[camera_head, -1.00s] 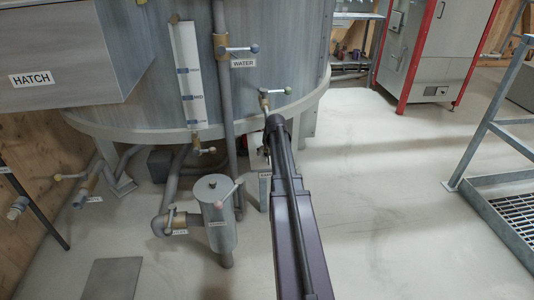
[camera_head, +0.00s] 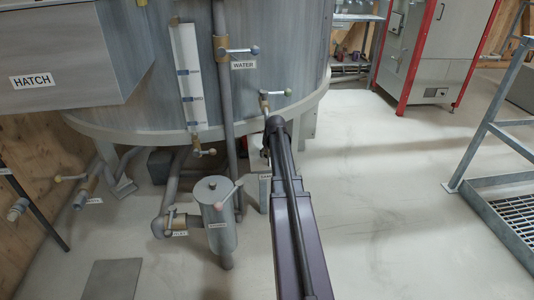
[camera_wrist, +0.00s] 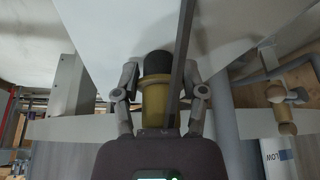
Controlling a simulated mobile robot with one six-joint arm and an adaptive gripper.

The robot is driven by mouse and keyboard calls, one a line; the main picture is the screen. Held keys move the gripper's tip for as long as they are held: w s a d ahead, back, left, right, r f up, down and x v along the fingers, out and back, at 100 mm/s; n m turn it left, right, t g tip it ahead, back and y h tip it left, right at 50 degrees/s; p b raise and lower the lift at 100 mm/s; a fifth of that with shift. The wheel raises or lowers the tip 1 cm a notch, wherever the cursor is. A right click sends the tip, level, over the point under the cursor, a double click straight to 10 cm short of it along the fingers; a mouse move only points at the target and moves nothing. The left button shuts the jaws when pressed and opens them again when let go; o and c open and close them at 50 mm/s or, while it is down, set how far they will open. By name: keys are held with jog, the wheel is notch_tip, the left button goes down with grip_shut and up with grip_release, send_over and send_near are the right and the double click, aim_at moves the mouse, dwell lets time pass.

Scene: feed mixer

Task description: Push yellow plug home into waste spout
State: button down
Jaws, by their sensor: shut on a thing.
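The yellow plug (camera_wrist: 154,100) is in the wrist view, a yellow cylinder with a dark end (camera_wrist: 158,63) pointing away from my gripper. My gripper (camera_wrist: 159,88) is shut on it, one finger on each side. A dark bar crosses in front of the plug's right part and hides some of it. In the head view my arm hides the gripper and the plug, low by the tank's front.
The grey tank (camera_head: 285,60) stands ahead, with a water valve (camera_head: 237,50) and another valve (camera_head: 275,94) above my arm. Metal steps (camera_head: 485,135) stand at right. The floor between is clear.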

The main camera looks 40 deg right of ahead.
jog(key=shift+r, duration=0.1)
jog(key=shift+r+p, duration=0.2)
jog(key=shift+p, duration=0.15)
jog(key=s+a, duration=0.2)
jog(key=s, duration=0.6)
jog(key=s+a, duration=0.2)
jog(key=s, duration=0.7)
jog(key=shift+s+a, duration=0.15)
jog(key=shift+a, duration=0.1)
jog(key=c, duration=0.8)
grip_release()
grip_shut()
notch_tip(320, 180, up, 51)
jog(key=p, duration=5)
jog(key=shift+f+p, duration=0.2)
jog(key=shift+p, duration=0.1)
jog(key=shift+a, duration=0.15)
